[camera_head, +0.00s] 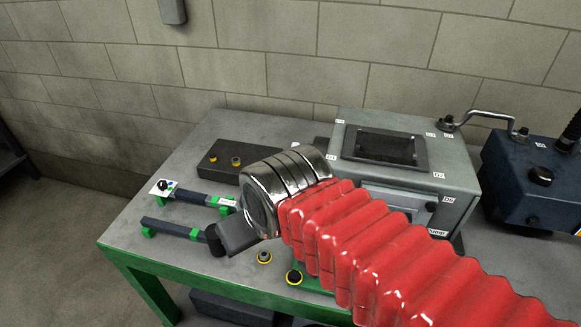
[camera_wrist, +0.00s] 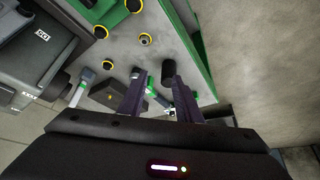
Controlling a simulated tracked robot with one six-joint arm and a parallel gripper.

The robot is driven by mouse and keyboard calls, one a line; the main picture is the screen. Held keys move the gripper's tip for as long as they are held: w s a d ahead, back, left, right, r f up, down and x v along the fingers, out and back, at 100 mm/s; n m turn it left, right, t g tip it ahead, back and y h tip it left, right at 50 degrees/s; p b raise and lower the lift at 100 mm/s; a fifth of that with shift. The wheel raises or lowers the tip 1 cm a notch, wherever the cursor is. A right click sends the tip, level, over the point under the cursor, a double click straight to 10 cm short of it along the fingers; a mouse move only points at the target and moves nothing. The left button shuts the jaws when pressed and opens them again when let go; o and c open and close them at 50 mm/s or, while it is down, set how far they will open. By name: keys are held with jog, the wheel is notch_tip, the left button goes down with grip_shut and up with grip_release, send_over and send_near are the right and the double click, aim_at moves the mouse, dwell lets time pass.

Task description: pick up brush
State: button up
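Two slim dark blue bars with green parts lie near the left end of the bench, the upper one (camera_head: 190,195) and the lower one (camera_head: 172,228). The lower one has a dark cylindrical end, which also seems to show in the wrist view (camera_wrist: 168,72). I cannot tell which of them is the brush. My gripper (camera_wrist: 160,82) is over this part of the bench, its two long dark fingers apart. Small green and white parts show between and beyond them, apparently not held. In the head view my wrist and the dark gripper body hide part of the bench.
A grey control box (camera_head: 400,165) and a dark blue machine (camera_head: 535,180) stand to the right. The green bench edge (camera_wrist: 190,35) borders the wrist view's right side.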

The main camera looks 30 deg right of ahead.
jog(key=shift+o, duration=0.9)
jog(key=shift+w+d+r, duration=0.2)
jog(key=shift+w+r, duration=0.1)
jog(key=shift+w, duration=0.05)
jog(key=w+d+r+n+g, duration=0.2)
jog(key=w+d+r, duration=0.1)
jog(key=w+d, duration=0.3)
jog(key=w+d+r+n+g, duration=0.15)
jog(key=w+d+r, duration=0.25)
jog(key=w, duration=0.4)
jog(key=w+d+f+n, duration=0.1)
jog(key=w+d, duration=0.2)
jog(key=d, duration=0.2)
jog(key=w+d+f+n+g, duration=0.1)
jog(key=w+d+n, duration=0.1)
jog(key=d, duration=0.3)
jog(key=w+d+f+n+g, duration=0.1)
jog(key=w+d, duration=0.3)
jog(key=d, duration=0.1)
jog(key=shift+d+f+n, duration=0.15)
jog(key=shift+f+n, duration=0.15)
jog(key=shift+n, duration=0.05)
jog(key=shift+d+f, duration=0.1)
jog(key=shift+d, duration=0.05)
